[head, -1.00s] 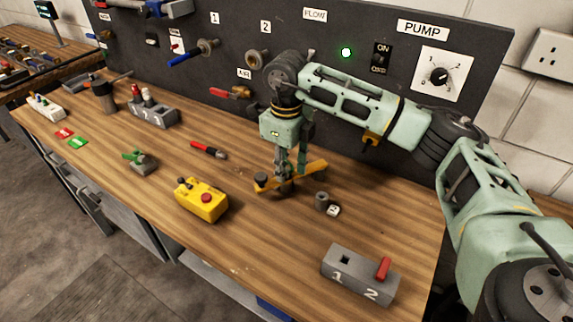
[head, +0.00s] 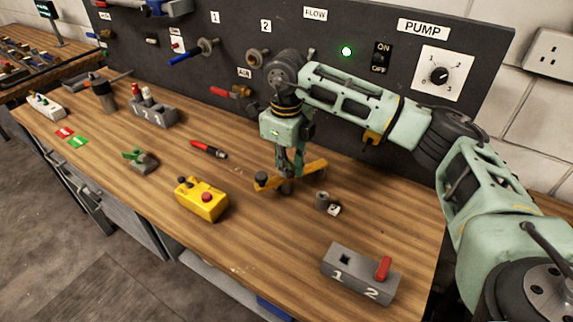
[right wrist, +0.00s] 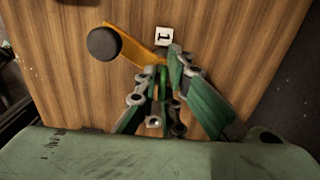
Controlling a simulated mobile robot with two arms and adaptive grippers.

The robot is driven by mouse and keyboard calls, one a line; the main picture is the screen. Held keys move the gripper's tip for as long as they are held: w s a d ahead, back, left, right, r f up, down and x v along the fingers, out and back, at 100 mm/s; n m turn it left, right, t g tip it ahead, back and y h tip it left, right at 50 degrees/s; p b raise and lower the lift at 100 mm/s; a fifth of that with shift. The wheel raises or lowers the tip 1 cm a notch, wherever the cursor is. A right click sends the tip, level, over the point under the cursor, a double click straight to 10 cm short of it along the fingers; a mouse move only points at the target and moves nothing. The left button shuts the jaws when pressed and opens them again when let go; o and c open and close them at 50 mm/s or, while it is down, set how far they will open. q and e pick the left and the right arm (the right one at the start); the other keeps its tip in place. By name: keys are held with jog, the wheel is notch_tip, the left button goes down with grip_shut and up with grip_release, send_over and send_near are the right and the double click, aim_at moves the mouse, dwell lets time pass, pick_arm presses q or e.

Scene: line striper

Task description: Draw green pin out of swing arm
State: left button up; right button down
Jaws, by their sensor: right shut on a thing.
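The swing arm (head: 311,172) is a yellow-orange bar on the workbench, with a dark round knob at its left end in the head view. In the right wrist view the swing arm (right wrist: 134,44) runs from that knob to beneath my fingertips. My right gripper (head: 289,172) points down over the middle of the bar. In the right wrist view my right gripper (right wrist: 163,72) is shut on the green pin (right wrist: 162,80), which shows as a narrow green piece between the fingertips. The fingers hide most of the pin, and I cannot tell how deep it sits. My left gripper is not in view.
A grey block (head: 358,273) with a red lever is at the front right, and a yellow control box (head: 202,199) is to the left. The dark panel (head: 340,105) rises behind. Bare wood lies in front.

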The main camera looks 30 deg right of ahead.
jog(key=shift+r+p, duration=0.4)
jog(key=shift+r, duration=0.35)
jog(key=shift+d+r+p, duration=0.15)
jog(key=shift+r+p, duration=1.15)
jog(key=shift+r, duration=0.65)
jog(key=shift+r+p, duration=0.65)
jog(key=shift+r, duration=0.45)
